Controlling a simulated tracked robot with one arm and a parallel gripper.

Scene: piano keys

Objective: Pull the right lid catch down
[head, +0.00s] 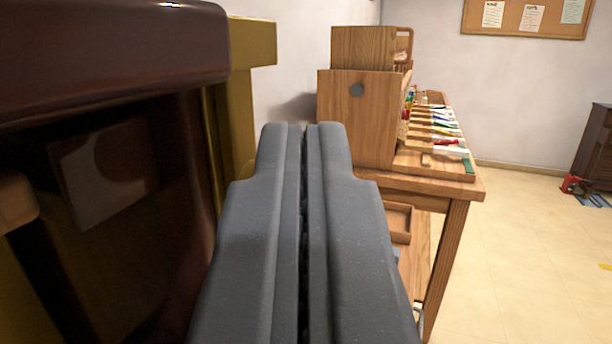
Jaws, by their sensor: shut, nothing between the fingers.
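My gripper (307,135) is in the middle of the head view, its two dark grey fingers shut together with nothing between them.
A wooden table (470,190) stands ahead, right of my fingers, with a wooden cabinet (365,120) and a row of colourful tools on it. Tiled floor (530,260) is open at the right. A dark piece of furniture (597,150) and a red object (571,184) are at the far right.

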